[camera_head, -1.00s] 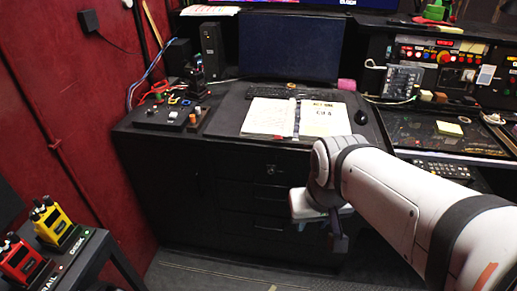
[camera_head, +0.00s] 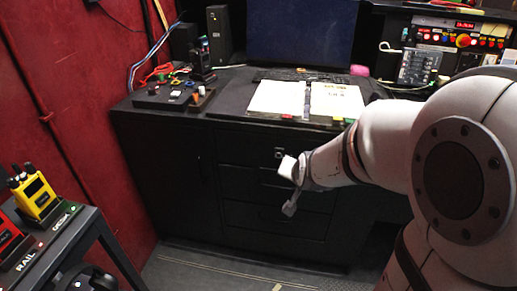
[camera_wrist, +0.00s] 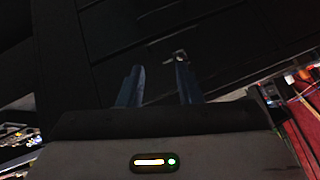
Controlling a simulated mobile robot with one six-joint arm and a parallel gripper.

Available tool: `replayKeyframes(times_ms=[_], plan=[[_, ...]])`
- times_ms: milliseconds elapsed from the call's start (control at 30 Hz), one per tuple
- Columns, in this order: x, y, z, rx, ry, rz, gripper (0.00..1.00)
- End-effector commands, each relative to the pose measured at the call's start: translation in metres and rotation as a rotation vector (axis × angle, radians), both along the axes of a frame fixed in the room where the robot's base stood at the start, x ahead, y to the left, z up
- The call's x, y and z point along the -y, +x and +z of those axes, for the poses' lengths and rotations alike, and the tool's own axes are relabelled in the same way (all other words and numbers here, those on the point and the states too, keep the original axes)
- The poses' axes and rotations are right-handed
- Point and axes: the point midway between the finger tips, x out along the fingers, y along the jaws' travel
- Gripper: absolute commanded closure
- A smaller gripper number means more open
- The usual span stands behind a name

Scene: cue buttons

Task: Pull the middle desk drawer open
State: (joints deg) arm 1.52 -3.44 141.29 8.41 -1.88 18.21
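The black desk (camera_head: 165,165) has a stack of dark drawers under its top, and all look shut. The middle drawer (camera_head: 238,184) is dim, and my gripper and wrist cover part of its right side. A small pale lock-like fitting (camera_head: 279,152) is on the drawer above. My gripper is in front of the drawer stack; its fingertips are hard to make out in the head view. In the wrist view its two blue-grey fingers (camera_wrist: 159,82) stand apart, with nothing seen between them. Dark drawer fronts with faint seams lie beyond them; I cannot tell whether they touch.
Open papers (camera_head: 305,99), a monitor (camera_head: 298,35) and a control box (camera_head: 175,96) are on the desk. A side stand at left holds a yellow radio (camera_head: 38,195) and a red one (camera_head: 8,236). Grey floor (camera_head: 215,272) before the drawers is clear.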

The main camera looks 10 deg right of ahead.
Motion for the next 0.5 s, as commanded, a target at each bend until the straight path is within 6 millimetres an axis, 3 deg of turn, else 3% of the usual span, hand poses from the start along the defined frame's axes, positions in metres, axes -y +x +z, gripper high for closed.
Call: replayKeyframes(times_ms=[33, 200, 300, 500], plan=[[-0.003, 0.018, -0.041, 0.054, 0.061, -0.031, 0.68], [-0.004, 0.072, -0.106, 0.289, 0.262, -0.15, 0.68], [-0.005, 0.093, -0.144, 0.421, 0.401, -0.198, 0.68], [-0.008, 0.114, -0.212, 0.652, 0.707, -0.246, 0.68]])
